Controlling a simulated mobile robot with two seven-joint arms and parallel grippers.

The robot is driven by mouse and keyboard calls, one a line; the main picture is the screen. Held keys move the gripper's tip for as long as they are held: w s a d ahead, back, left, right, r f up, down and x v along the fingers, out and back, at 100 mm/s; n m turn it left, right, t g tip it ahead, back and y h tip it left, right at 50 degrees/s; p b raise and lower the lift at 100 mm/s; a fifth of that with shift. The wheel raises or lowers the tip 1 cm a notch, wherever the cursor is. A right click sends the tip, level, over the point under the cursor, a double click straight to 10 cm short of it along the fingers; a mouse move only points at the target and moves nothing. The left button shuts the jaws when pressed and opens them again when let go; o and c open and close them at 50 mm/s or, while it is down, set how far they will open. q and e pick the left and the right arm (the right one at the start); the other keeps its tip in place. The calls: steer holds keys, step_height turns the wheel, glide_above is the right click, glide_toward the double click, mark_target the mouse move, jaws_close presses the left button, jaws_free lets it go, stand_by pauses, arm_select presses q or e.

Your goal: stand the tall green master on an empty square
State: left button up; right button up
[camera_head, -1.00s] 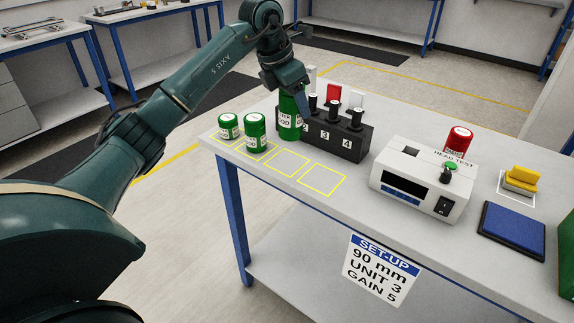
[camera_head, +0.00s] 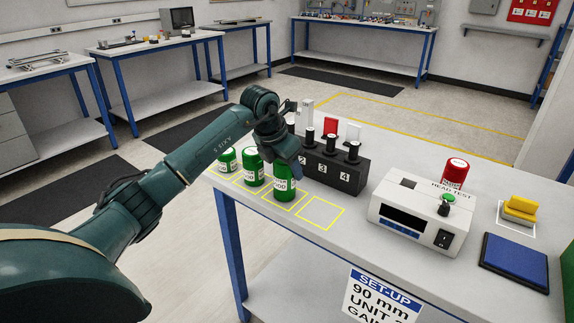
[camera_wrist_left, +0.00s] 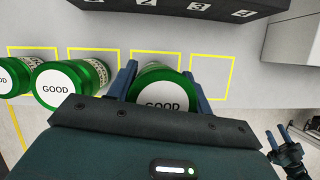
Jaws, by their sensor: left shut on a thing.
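The tall green master (camera_head: 281,187) is upright between the fingers of my left gripper (camera_head: 288,165), over the third yellow-outlined square from the left. In the left wrist view my left gripper (camera_wrist_left: 162,88) is shut on the tall green master (camera_wrist_left: 163,105), whose top reads GOOD. I cannot tell if its base touches the table. Two shorter green masters, one small (camera_head: 227,160) and one medium (camera_head: 252,168), stand on the squares to its left. The rightmost yellow square (camera_head: 321,213) is empty.
A black numbered block (camera_head: 337,172) with several black-topped plugs stands close behind the squares. To the right are a white tester box (camera_head: 405,213), a red cylinder (camera_head: 454,175), a yellow block (camera_head: 520,206) and a blue pad (camera_head: 514,262).

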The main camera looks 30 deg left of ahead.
arm_select(q)
steer(key=o, duration=0.8)
steer(key=shift+f, duration=0.1)
steer(key=o, duration=0.5)
steer(key=shift+r, duration=0.3)
steer(key=v, duration=1.1)
steer(key=shift+s+r, duration=0.3)
steer(key=shift+a, duration=0.1)
